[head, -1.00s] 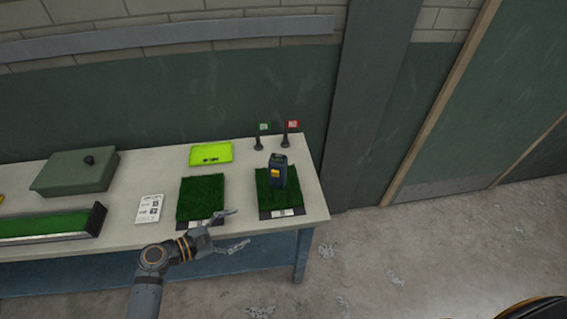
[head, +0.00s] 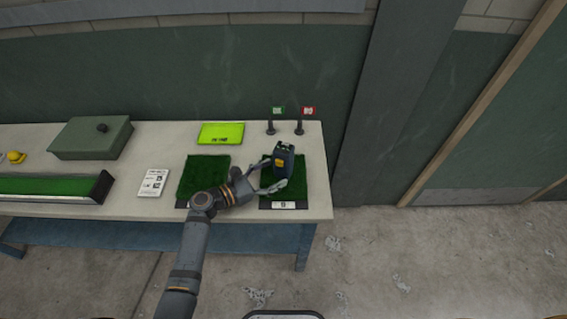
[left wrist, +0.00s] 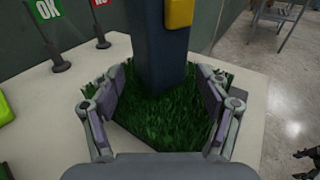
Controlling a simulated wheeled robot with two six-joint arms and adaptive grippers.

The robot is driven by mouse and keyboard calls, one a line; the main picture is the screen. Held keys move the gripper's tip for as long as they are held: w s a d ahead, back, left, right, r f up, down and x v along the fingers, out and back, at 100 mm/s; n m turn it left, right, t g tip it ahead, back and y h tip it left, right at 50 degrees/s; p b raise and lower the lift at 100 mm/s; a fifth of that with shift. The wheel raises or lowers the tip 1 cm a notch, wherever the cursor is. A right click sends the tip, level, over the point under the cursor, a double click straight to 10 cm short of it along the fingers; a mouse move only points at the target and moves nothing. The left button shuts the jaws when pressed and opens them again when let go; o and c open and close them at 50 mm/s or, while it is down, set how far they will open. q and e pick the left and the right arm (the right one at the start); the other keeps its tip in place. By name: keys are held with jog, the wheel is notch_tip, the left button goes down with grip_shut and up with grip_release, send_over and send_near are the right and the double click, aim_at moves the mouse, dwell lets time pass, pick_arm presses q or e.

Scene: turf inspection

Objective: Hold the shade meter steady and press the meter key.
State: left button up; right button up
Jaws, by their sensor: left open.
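The shade meter (head: 284,160) is a dark blue-grey upright block standing on the right turf sample (head: 302,187). Its yellow meter key (head: 279,163) is on the side. My left gripper (head: 271,175) is open beside the meter, its fingers level with the meter's lower part. In the left wrist view, the meter (left wrist: 158,50) stands just beyond and between the open fingers (left wrist: 158,100), with a visible gap on both sides. The key (left wrist: 179,13) shows at the top edge there; the meter's top is cut off.
A green OK flag (head: 278,111) and a red flag (head: 307,111) stand behind the meter. A second turf sample (head: 205,174), a lime tray (head: 221,133), a printed card (head: 153,182) and a green case (head: 92,138) lie to the left. The table's right edge is close.

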pick_arm(q)
jog(key=shift+w+d, duration=0.45)
jog(key=shift+d, duration=0.1)
jog(key=shift+x, duration=0.95)
pick_arm(e)
jog(key=shift+f, duration=0.1)
pick_arm(q)
jog(key=shift+s, duration=0.1)
jog(key=shift+c, duration=0.8)
jog(key=c, duration=0.5)
pick_arm(e)
jog(key=shift+a, duration=0.4)
pick_arm(q)
jog(key=shift+o, duration=0.2)
pick_arm(e)
jog(key=shift+d, duration=0.4)
grip_shut()
pick_arm(q)
jog(key=shift+f, duration=0.1)
pick_arm(e)
jog(key=shift+a, duration=0.2)
